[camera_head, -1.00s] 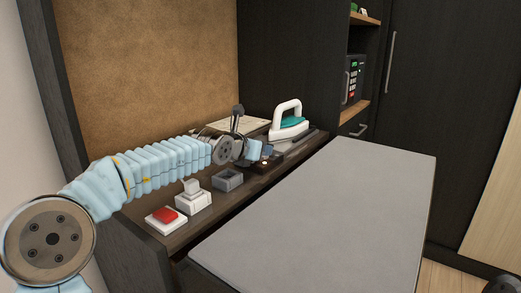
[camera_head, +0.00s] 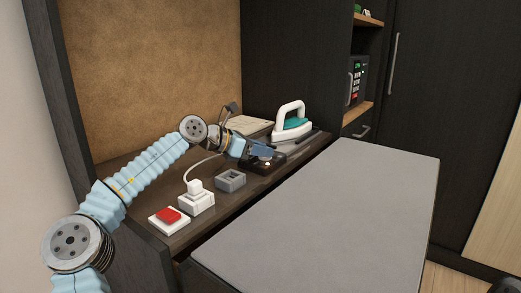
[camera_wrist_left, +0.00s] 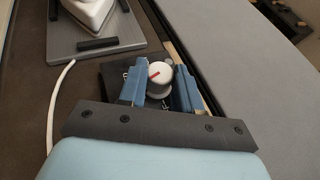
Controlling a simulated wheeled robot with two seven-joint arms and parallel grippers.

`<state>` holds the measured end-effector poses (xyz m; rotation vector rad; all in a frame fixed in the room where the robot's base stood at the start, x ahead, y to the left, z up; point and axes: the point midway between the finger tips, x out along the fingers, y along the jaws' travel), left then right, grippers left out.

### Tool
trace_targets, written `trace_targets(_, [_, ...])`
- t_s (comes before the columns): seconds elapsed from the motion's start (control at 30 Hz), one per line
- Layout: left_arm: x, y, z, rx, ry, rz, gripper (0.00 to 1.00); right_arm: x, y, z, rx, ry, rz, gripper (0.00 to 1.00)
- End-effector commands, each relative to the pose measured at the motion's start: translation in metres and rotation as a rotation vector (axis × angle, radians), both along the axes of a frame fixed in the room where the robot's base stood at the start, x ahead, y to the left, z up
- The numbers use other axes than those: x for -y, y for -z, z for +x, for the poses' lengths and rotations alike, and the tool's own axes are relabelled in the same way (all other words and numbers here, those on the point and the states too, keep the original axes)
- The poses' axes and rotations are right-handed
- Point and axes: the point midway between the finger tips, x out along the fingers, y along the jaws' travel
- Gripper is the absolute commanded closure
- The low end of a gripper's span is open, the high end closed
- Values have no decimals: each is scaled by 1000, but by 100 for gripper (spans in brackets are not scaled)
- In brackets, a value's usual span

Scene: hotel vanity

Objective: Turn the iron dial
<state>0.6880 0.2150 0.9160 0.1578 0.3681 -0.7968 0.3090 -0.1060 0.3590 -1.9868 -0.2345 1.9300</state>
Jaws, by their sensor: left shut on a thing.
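The iron dial is a round white knob with a red mark (camera_wrist_left: 160,72), on a dark base plate (camera_wrist_left: 112,72) with partly hidden markings. In the left wrist view, my left gripper (camera_wrist_left: 160,88) has one blue finger on each side of the knob and is shut on it. In the head view, my left gripper (camera_head: 262,151) is down at the dark dial base (camera_head: 252,163), and the knob is hidden there.
A white block with a red button (camera_head: 168,217), a white socket with a plug and cord (camera_head: 196,198) and a grey holder (camera_head: 231,181) line the shelf in front. A back panel (camera_head: 150,70) limits the left side.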

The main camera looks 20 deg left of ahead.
Motion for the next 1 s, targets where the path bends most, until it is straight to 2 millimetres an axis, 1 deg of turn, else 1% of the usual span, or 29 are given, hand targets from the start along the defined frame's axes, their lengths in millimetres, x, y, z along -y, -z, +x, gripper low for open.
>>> trace_targets(0.03, [0, 3, 0, -4, 6, 3, 97, 0, 0, 0, 0, 0, 0, 57])
trace_targets(0.47, [0, 4, 0, -7, 14, 6, 97, 0, 0, 0, 0, 0, 0, 57])
trace_targets(0.5, [0, 4, 0, -7, 14, 6, 61, 0, 0, 0, 0, 0, 0, 57])
trace_targets(0.63, [0, 3, 0, -5, 13, 4, 42, 0, 0, 0, 0, 0, 0, 57])
trace_targets(0.9, [0, 2, 0, -3, 12, 3, 42, 0, 0, 0, 0, 0, 0, 57])
trace_targets(1.0, [-6, 0, -4, -3, 9, 2, 42, 0, 2, 0, 0, 0, 0, 57])
